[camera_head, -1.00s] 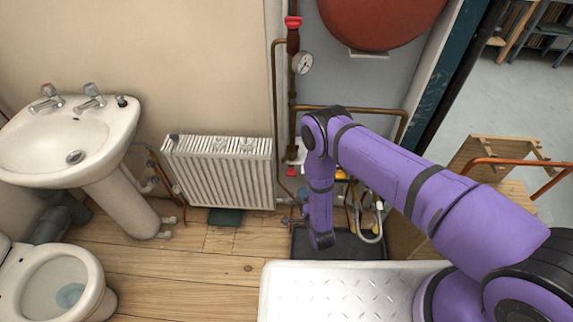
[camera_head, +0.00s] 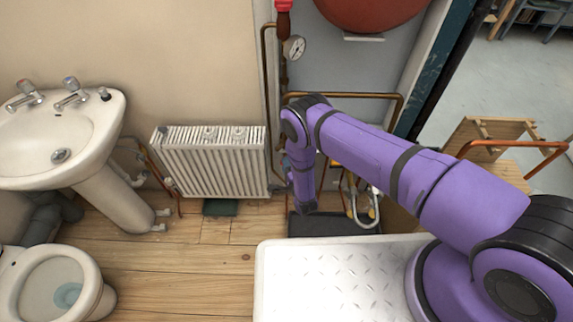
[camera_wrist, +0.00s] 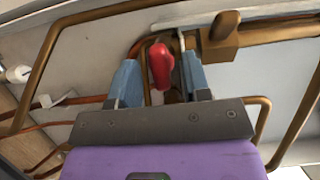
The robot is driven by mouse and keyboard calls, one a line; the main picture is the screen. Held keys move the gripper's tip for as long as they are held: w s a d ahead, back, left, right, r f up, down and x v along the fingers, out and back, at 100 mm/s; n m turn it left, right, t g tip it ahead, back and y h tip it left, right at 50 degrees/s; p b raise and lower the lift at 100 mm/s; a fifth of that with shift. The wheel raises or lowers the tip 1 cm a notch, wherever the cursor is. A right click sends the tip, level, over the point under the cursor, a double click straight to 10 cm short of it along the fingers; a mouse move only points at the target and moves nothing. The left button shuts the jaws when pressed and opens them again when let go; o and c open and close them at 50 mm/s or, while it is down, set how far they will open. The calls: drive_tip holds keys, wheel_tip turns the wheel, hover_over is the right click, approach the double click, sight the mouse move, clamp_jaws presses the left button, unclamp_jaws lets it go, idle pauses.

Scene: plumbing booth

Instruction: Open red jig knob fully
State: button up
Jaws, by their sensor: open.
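A red knob (camera_wrist: 160,64) shows in the wrist view on the brass pipework. My gripper (camera_wrist: 159,72) has its two blue-grey fingers apart, one on each side of the knob. Gaps show between the knob and both fingers, and I cannot tell whether either touches it. The knob's lower part and its mount are partly hidden behind the gripper's dark front bar. In the head view my arm hangs down in front of the pipework, and it hides the fingers and this knob.
Brass pipes (camera_wrist: 45,70) frame the space around the gripper, and a brass fitting (camera_wrist: 221,40) sits close to its right finger. In the head view a white radiator (camera_head: 210,160) is left of my arm, and a pressure gauge (camera_head: 294,48) is above it.

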drive_tip(key=shift+w+a, duration=0.1)
drive_tip(key=shift+w, duration=0.25)
drive_tip(key=shift+c, duration=0.4)
drive_tip(key=c, duration=0.6)
drive_tip(key=shift+c, duration=0.2)
